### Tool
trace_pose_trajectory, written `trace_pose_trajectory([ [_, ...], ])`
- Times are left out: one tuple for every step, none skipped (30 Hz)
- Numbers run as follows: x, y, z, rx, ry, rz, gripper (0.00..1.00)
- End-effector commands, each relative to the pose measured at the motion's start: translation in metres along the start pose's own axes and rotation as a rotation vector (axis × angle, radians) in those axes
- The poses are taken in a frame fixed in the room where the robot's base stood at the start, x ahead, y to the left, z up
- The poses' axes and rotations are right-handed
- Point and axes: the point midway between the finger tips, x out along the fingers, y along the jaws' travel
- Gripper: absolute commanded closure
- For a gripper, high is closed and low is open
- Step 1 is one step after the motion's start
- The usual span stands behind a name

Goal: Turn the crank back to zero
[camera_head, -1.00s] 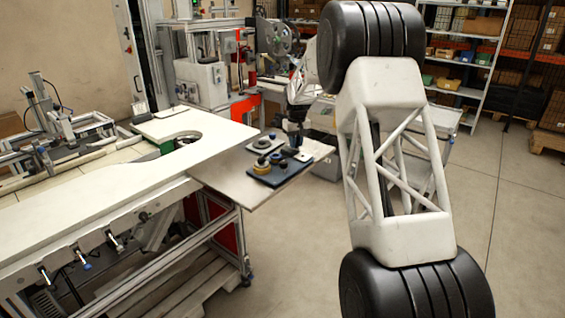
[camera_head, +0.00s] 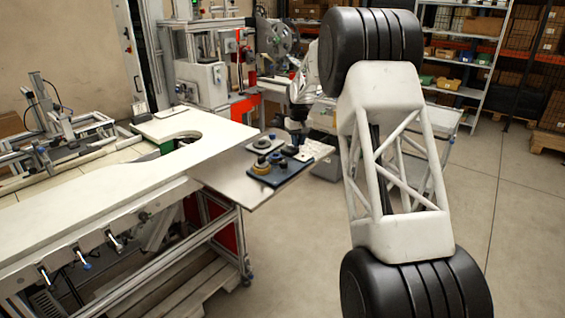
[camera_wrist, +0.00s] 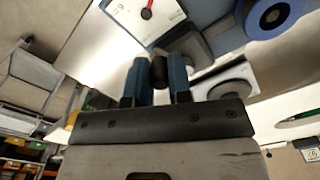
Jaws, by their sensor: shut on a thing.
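In the wrist view my gripper (camera_wrist: 157,82) has its two blue fingers on either side of a dark round knob (camera_wrist: 159,71), which looks like the crank's handle, and is shut on it. Just beyond the fingers is a grey block; how the crank arm joins it is unclear. A white dial plate (camera_wrist: 125,10) with a red pointer (camera_wrist: 147,12) lies at the top; its marks are too blurred to read. In the head view my gripper (camera_head: 297,143) is small, above the right end of the small table, beside the white plate (camera_head: 316,149).
A dark board (camera_head: 289,173) on the metal table (camera_head: 221,173) carries a yellow-edged reel (camera_head: 261,169) and dark parts. The floor at right is clear.

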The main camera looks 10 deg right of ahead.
Motion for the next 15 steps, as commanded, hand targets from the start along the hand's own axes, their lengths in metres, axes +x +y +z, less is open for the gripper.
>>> trace_pose_trajectory([
  [-0.0007,0.0012,-0.0018,0.0,0.001,0.0,0.98],
  [-0.0007,0.0018,-0.0029,0.0,0.001,0.0,0.98],
  [-0.0009,0.0026,-0.0045,0.0,0.001,0.0,0.98],
  [-0.0011,0.0032,-0.0056,0.0,0.002,0.0,0.98],
  [-0.0012,0.0037,-0.0066,0.0,0.002,0.0,0.98],
  [-0.0012,0.0043,-0.0078,0.0,0.002,0.0,0.98],
  [-0.0012,0.0047,-0.0085,0.0,0.001,0.0,0.98],
  [-0.0011,0.005,-0.009,0.0,0.001,0.0,0.98],
  [-0.001,0.0053,-0.0095,0.0,0.001,0.0,0.98],
  [-0.0009,0.0055,-0.0097,0.0,0.001,0.0,0.98],
  [-0.001,0.0056,-0.0098,0.0,0.001,0.0,0.98],
  [-0.001,0.0056,-0.0098,0.0,0.001,0.0,0.98],
  [-0.0009,0.0056,-0.0098,0.0,0.001,0.0,0.98],
  [-0.0009,0.0056,-0.0098,0.0,0.001,0.0,0.98],
  [-0.0009,0.0056,-0.0098,0.0,0.001,0.0,0.98],
])
